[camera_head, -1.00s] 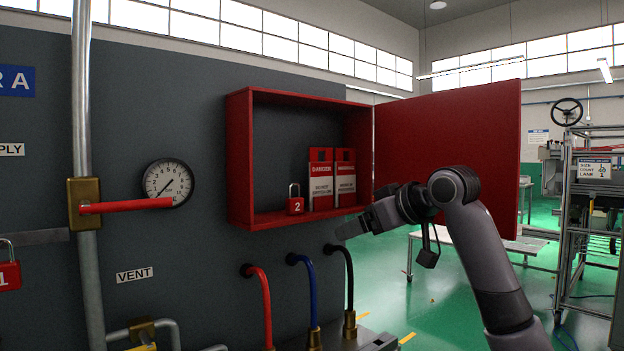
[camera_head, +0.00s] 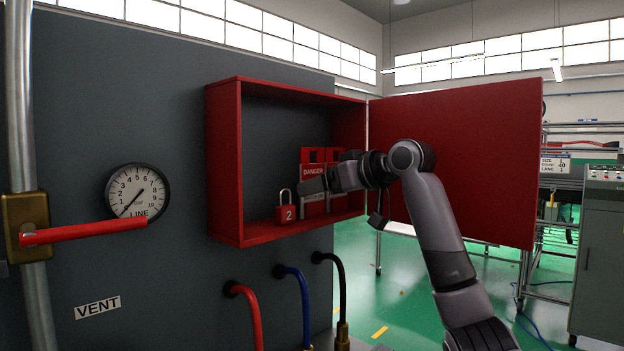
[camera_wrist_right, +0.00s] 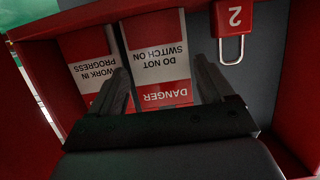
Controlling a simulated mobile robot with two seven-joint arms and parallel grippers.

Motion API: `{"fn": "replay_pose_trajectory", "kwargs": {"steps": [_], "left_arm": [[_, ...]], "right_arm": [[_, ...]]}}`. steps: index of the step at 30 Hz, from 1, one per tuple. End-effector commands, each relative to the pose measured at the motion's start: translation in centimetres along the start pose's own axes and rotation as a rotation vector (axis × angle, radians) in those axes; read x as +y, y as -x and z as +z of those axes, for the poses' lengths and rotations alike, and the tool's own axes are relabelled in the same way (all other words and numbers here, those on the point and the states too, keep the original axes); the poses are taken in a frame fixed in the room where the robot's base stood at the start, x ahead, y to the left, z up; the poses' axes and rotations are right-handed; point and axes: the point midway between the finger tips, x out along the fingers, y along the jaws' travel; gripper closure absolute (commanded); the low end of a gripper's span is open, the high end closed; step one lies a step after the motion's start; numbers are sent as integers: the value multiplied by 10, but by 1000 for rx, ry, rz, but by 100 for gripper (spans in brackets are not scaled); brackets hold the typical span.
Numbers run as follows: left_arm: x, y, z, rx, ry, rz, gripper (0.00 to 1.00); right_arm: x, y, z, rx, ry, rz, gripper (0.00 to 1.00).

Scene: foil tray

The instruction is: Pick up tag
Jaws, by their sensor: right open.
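Two red and white tags stand side by side in the red cabinet. The left one is the danger tag (camera_head: 313,170), reading "DO NOT SWITCH ON" in the right wrist view (camera_wrist_right: 158,62). The other, the "WORK IN PROGRESS" tag (camera_wrist_right: 92,60), is largely covered by my arm in the head view. My right gripper (camera_head: 306,187) is at the cabinet opening, in front of the tags. In the right wrist view its fingers (camera_wrist_right: 165,82) are open, with the danger tag between them; I cannot tell whether they touch it. My left gripper is not in view.
A red padlock marked 2 (camera_head: 286,212) stands on the cabinet floor, left of the tags. The cabinet (camera_head: 226,165) has side walls and a bottom lip; its door (camera_head: 490,150) is open to the right. Hoses, a gauge (camera_head: 137,192) and a red-handled valve (camera_head: 85,230) lie below and left.

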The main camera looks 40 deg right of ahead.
Motion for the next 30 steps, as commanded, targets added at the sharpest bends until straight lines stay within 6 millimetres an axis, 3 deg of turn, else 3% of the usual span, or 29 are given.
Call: {"fn": "replay_pose_trajectory", "kwargs": {"steps": [9, 10, 13, 30], "left_arm": [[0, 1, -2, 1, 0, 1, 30], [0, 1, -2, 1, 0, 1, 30], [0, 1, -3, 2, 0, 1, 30], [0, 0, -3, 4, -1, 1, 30]], "right_arm": [[0, -11, 1, -1, 2, 1, 19], [0, -11, 1, -1, 1, 0, 23], [-1, -11, 2, -2, 2, -1, 55], [-2, -10, -3, -4, 3, -5, 55]]}}
